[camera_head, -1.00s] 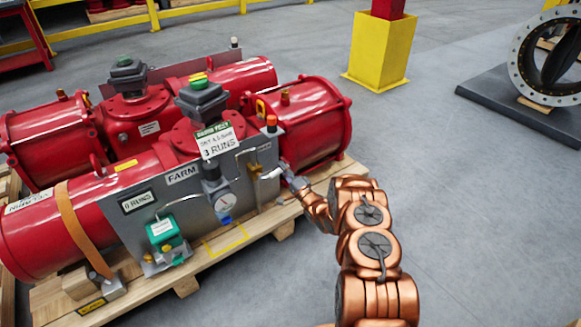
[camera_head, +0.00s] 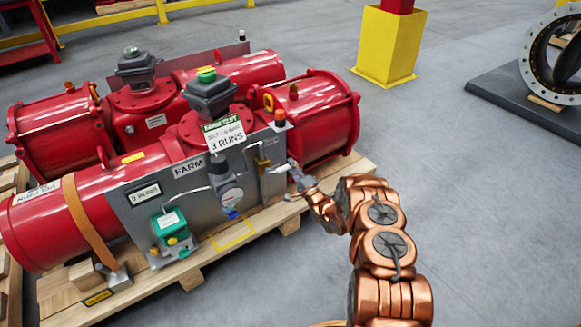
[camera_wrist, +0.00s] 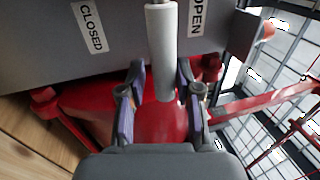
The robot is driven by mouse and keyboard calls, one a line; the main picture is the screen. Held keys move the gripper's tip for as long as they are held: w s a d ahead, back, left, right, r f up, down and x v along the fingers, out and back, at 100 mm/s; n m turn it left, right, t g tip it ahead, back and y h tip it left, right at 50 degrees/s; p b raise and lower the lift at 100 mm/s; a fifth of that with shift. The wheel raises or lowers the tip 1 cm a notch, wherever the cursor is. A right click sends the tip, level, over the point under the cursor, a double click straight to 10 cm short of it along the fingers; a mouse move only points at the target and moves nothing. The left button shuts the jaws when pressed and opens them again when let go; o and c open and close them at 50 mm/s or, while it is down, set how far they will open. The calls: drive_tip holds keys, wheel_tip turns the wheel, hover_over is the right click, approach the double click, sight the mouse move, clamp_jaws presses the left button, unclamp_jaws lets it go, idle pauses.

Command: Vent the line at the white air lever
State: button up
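The white air lever (camera_wrist: 163,45) is a pale rounded handle, which in the wrist view hangs down between the CLOSED label (camera_wrist: 90,27) and the OPEN label (camera_wrist: 196,17). My gripper (camera_wrist: 160,72) is open, with one finger on each side of the lever's lower end. Gaps show between the fingers and the lever; I see no clear contact. In the head view, the lever (camera_head: 279,169) is small at the right end of the grey panel (camera_head: 130,217). My gripper (camera_head: 295,172) is just right of it, its fingertips too small to make out.
The panel stands before red actuator cylinders (camera_head: 322,125) on a wooden pallet (camera_head: 170,283). A yellow post base (camera_head: 390,45) stands behind.

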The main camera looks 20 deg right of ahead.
drive_tip(key=shift+o, duration=0.9)
drive_tip(key=shift+w+a+r, duration=0.1)
drive_tip(key=v, duration=1.2)
